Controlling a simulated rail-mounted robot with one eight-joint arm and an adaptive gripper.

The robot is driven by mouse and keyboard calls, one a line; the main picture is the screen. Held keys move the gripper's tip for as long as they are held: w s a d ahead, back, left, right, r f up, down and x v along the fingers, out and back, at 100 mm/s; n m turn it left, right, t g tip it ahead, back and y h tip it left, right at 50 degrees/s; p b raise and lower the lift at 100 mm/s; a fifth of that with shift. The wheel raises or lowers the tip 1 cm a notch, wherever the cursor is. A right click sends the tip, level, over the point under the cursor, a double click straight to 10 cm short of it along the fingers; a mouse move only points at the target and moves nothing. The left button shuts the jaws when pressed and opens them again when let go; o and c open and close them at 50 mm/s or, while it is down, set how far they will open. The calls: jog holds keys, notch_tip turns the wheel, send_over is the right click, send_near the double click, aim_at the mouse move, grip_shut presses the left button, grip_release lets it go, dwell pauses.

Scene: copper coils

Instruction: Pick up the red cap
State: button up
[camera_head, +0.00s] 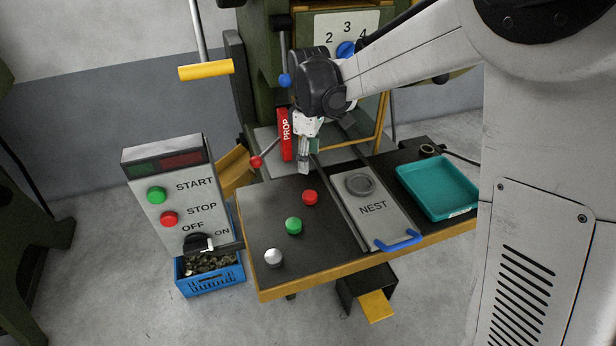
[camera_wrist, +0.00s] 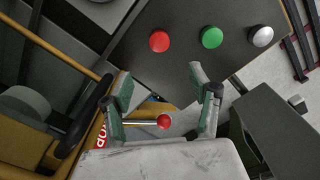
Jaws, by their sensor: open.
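The red cap (camera_head: 309,197) sits on the dark table top, behind the green cap (camera_head: 293,225) and the silver cap (camera_head: 273,257), which stand in a row with it. My gripper (camera_head: 304,168) is above the table, up and behind the red cap, apart from it. In the wrist view the red cap (camera_wrist: 159,41) shows beyond my two spread fingertips (camera_wrist: 160,79), with the green cap (camera_wrist: 211,37) and silver cap (camera_wrist: 261,36) to its right. My gripper is open, with nothing between its fingers.
A grey NEST plate (camera_head: 372,208) with a blue handle (camera_head: 397,241) and a teal tray (camera_head: 437,187) lie to the right. A red-knobbed lever (camera_head: 256,162) and a red PROP bar (camera_head: 285,135) stand near my gripper. A control box (camera_head: 178,195) stands left of the table.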

jog(key=f, duration=0.1)
jog(key=b, duration=0.2)
send_over(310, 195)
jog(key=f, duration=0.7)
jog(key=shift+w+a+f, duration=0.1)
jog(key=shift+a+f, duration=0.15)
jog(key=shift+a, duration=0.1)
jog(key=shift+d+f+b, duration=0.15)
jog(key=shift+f+b, duration=0.05)
jog(key=shift+f, duration=1.2)
jog(key=shift+d+f+b, duration=0.15)
jog(key=shift+f, duration=1.25)
jog(key=shift+c, duration=0.3)
jog(key=c, duration=1.1)
